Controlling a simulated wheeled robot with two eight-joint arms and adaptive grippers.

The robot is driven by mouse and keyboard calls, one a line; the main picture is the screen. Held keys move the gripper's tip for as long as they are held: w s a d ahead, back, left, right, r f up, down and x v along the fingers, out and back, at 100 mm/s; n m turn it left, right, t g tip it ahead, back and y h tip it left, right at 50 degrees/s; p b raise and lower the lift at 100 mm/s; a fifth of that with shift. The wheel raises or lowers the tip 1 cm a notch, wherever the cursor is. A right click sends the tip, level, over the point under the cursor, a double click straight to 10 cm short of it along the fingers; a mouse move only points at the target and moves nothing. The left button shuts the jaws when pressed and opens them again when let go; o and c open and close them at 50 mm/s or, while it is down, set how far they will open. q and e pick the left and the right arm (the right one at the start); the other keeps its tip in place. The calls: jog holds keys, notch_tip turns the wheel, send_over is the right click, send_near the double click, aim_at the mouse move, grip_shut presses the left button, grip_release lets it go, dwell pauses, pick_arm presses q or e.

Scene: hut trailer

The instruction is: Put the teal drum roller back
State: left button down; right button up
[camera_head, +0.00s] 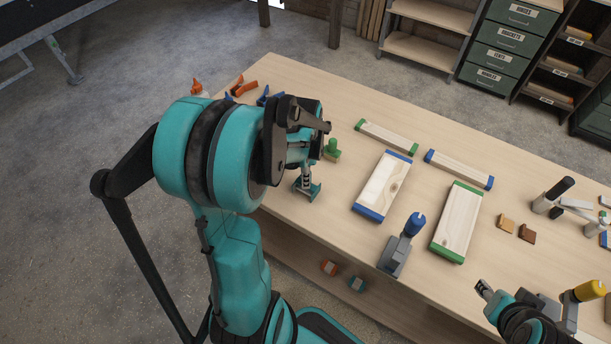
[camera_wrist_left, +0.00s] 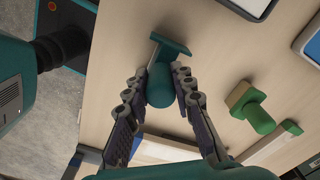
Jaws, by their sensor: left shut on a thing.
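The teal drum roller (camera_wrist_left: 160,88) has a rounded teal body with a flat teal cross plate at its far end in the left wrist view. My left gripper (camera_wrist_left: 161,74) is shut on its body, one finger on each side. In the head view the roller's teal end (camera_head: 314,191) shows below my left gripper (camera_head: 302,172), over the table's left part. I cannot tell whether it touches the tabletop. My right gripper (camera_head: 487,289) is partly in view at the lower right, and its jaws are unclear.
A green knobbed block (camera_head: 332,151) stands close to my left gripper. Blue-ended (camera_head: 383,187) and green-ended (camera_head: 457,223) boards lie mid-table. A grey stand with a blue-topped handle (camera_head: 414,225) is at the near edge. Orange and blue tools (camera_head: 243,87) lie behind my left arm.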

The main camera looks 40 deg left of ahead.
pick_arm(q)
jog(key=c, duration=1.3)
grip_release()
jog(key=shift+r+p, duration=0.25)
jog(key=shift+p, duration=0.1)
notch_tip(320, 180, up, 12)
jog(key=p, duration=0.3)
jog(key=shift+f, duration=0.25)
jog(key=s+d+r+n+t, duration=0.1)
jog(key=s+d+n+t, duration=0.1)
jog(key=d, duration=0.3)
jog(key=s+d+r+n+t, duration=0.1)
jog(key=s+d+n+t, duration=0.1)
jog(key=d+n, duration=0.2)
jog(key=s+d+r+n+t, duration=0.1)
jog(key=d+n+t, duration=0.2)
jog(key=d, duration=0.5)
jog(key=shift+s+d+r+n, duration=0.1)
jog(key=shift+s+r+n, duration=0.2)
jog(key=shift+s, duration=0.1)
